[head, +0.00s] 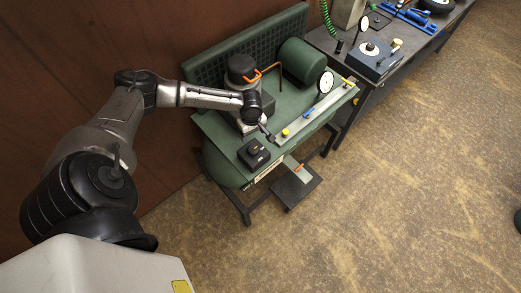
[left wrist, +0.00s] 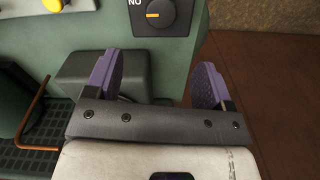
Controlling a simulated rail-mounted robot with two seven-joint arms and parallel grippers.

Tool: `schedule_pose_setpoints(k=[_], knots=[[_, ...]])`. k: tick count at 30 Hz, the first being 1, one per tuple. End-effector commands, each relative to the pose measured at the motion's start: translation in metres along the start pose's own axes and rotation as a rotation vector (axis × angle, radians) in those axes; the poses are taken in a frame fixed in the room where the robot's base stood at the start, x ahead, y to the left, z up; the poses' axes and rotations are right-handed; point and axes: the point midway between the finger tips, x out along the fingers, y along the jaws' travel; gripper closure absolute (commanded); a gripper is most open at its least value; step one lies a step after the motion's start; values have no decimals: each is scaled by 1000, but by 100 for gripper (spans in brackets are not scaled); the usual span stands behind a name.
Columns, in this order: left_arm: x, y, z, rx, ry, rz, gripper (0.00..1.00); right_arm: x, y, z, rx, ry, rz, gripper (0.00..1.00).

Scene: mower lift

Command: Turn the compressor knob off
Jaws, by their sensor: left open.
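The green compressor (head: 232,172) stands against the wooden wall in the head view. Its black knob box (head: 253,152) sits on the front left of the top. In the left wrist view the round dark knob (left wrist: 155,14) has an orange mark lying level, beside white lettering that reads "NO" in this picture. My left gripper (head: 270,137) is above the compressor top, close to the knob box. In the left wrist view its purple fingers (left wrist: 158,78) are apart and empty, with the knob beyond their tips, not between them. My right gripper is not seen.
A yellow button (left wrist: 53,5) is near the knob; a steel strip (head: 312,112) with gauge (head: 325,82) runs along the compressor's front. An orange pipe (head: 262,72) rises behind. A workbench (head: 398,62) with tools stands right. Open floor (head: 410,190) lies in front.

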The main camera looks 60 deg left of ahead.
Motion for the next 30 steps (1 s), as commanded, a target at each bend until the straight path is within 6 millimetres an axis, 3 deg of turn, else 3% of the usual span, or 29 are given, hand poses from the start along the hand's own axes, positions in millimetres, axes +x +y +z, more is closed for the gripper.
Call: schedule_pose_setpoints(k=[9,18,30], knots=[[60,0,2,2,-1,-2,24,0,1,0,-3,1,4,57],[105,-1,1,4,0,-2,24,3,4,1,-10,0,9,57],[123,-1,1,5,1,0,24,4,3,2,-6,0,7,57]])
